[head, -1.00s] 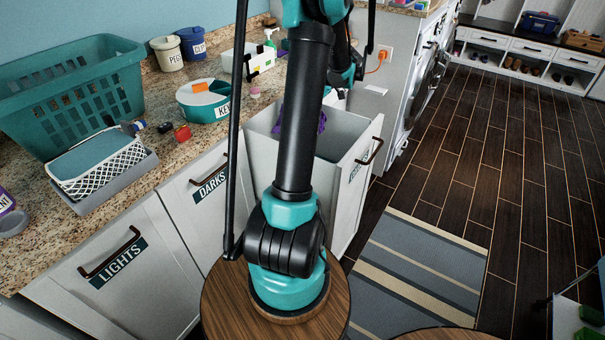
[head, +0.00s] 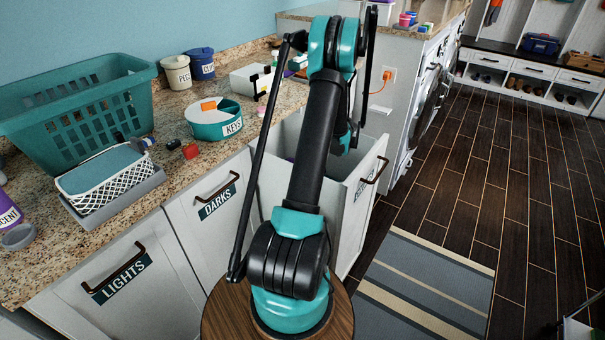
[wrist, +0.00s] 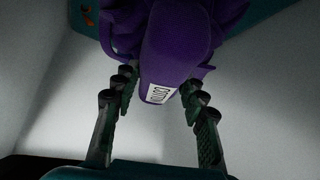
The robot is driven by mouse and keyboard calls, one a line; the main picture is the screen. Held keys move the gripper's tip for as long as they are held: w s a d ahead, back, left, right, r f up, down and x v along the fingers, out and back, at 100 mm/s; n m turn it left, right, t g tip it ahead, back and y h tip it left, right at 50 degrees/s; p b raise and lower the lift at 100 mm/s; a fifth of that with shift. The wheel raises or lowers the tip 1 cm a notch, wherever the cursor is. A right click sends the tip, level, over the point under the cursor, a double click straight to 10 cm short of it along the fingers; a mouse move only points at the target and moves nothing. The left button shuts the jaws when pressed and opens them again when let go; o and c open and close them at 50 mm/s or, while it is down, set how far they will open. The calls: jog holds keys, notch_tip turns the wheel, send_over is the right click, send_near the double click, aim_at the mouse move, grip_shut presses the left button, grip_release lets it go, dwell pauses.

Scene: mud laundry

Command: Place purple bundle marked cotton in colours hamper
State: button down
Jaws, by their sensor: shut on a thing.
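The purple bundle (wrist: 175,45) fills the upper middle of the wrist view, with a white tag on its end reading what looks like COTTON. My gripper (wrist: 158,88) is shut on it, with a dark finger on each side. Pale walls surround them in that view. In the head view, the open pull-out hamper (head: 368,172) stands to the right of the DARKS front, and my arm reaches down into it. Its label is partly hidden and I cannot read it fully. A sliver of purple shows behind my arm; my gripper is hidden there.
Closed DARKS (head: 218,200) and LIGHTS (head: 120,278) fronts are left of the open hamper. The counter holds a teal basket (head: 85,105), a KEYS tub (head: 212,125) and a white woven basket (head: 105,178). A striped rug (head: 425,285) lies right. A teal surface (wrist: 80,15) shows in the wrist view.

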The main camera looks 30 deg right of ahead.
jog(key=shift+f, duration=2.6)
jog(key=c, duration=0.9)
grip_release()
jog(key=shift+f, duration=0.15)
jog(key=shift+o, duration=0.2)
jog(key=v, duration=1.2)
